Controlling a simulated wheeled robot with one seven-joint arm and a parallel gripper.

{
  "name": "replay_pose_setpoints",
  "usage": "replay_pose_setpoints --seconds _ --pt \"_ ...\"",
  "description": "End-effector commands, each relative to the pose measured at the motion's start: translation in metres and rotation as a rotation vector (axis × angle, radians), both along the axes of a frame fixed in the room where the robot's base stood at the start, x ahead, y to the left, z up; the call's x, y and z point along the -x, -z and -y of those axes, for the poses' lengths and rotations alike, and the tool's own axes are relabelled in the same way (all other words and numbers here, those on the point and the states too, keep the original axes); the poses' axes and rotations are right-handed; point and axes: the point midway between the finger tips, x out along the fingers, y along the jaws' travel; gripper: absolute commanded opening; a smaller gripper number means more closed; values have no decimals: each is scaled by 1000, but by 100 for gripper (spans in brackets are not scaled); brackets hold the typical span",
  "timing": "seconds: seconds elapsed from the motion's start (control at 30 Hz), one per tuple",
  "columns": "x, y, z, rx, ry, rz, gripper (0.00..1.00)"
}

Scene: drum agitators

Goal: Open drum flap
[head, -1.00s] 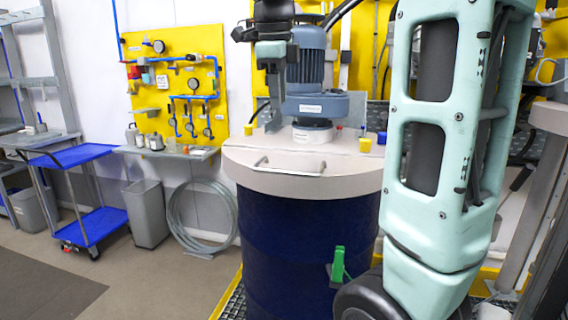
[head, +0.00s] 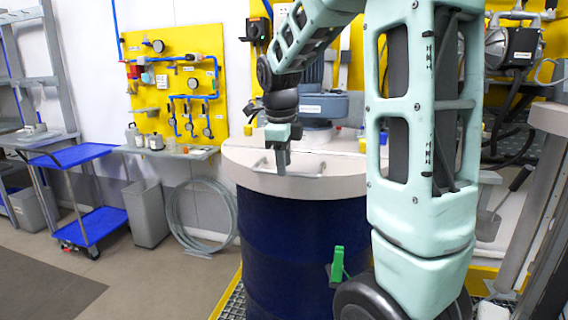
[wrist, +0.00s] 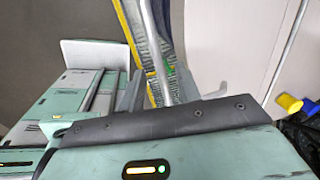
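The dark blue drum (head: 298,255) stands upright under a pale lid. The flap (head: 240,158) is the front part of that lid and lies flat, with a silver bar handle (head: 312,174) on top. My gripper (head: 281,172) points down at the handle's left part and hides some of it. In the wrist view, the handle (wrist: 156,50) runs as a silver rod down to my gripper (wrist: 170,92). The fingers appear apart, one on each side of the rod. Contact with it cannot be told. The pale flap surface also shows in the wrist view (wrist: 235,45).
The agitator motor (head: 322,105) stands on the lid behind my gripper. A green clamp (head: 338,265) is at the drum's lower front. A blue trolley (head: 90,225), a grey bin (head: 147,212) and a coiled hose (head: 203,220) stand left. Floor between them and the drum is open.

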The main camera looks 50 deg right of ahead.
Motion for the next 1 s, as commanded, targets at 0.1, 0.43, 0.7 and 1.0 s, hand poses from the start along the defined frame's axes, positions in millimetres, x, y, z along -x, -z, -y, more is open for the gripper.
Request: replay_pose_setpoints --seconds 0.1,0.43,0.7,1.0 --pt "0 8 1 -1 0 -1 33" --pt "-1 11 2 0 0 1 31" --pt "-1 10 2 0 0 0 0" --pt "-1 -5 4 -37 2 -16 0"
